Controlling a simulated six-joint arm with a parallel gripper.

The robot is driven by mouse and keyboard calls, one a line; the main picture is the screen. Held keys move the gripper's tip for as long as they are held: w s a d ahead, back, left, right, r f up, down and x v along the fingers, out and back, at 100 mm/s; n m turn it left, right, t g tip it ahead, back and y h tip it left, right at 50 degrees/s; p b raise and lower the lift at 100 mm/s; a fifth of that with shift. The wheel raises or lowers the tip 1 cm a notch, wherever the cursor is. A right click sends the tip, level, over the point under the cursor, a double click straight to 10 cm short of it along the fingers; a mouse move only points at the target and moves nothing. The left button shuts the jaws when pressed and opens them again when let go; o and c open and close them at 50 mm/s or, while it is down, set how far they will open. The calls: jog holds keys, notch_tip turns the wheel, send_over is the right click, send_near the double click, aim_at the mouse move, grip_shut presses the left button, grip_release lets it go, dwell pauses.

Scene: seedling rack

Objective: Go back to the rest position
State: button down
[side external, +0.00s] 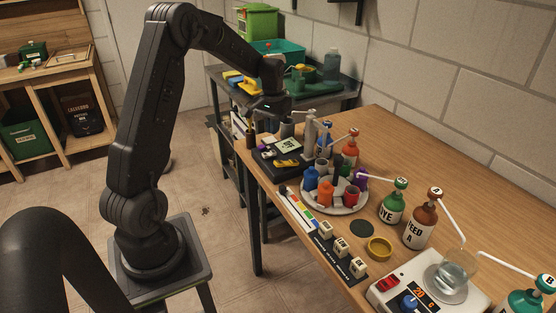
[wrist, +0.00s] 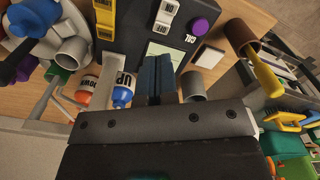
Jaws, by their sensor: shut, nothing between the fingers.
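My gripper (side external: 268,106) is raised over the far left end of the wooden bench, above the black control box (side external: 272,160). In the wrist view its two blue-grey fingers (wrist: 155,70) lie side by side, shut and empty. They point toward the control box (wrist: 125,35) with its screen, yellow switches and purple knob. I cannot tell the exact height of the fingertips above the box. My arm is bent, with its elbow high.
A round tray (side external: 335,205) of coloured pots stands nearer. A brown bottle (side external: 420,225) with a spout and a scale (side external: 405,285) are further right. Bare bench (side external: 415,150) shows behind.

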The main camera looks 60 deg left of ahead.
jog(key=s+d+r+m+t, duration=0.1)
jog(key=s+d+r+m, duration=0.15)
jog(key=d+r, duration=0.5)
jog(key=s+d+r+m+t, duration=0.15)
jog(key=s+d+r, duration=0.3)
jog(key=d, duration=0.55)
jog(key=s+d+r+m+t, duration=0.1)
jog(key=s+d+m+t, duration=0.1)
jog(key=s+d, duration=0.9)
jog(key=shift+s+r+t, duration=0.3)
jog(key=shift+s+t, duration=0.25)
jog(key=shift+s, duration=0.2)
jog(key=shift+d, duration=0.1)
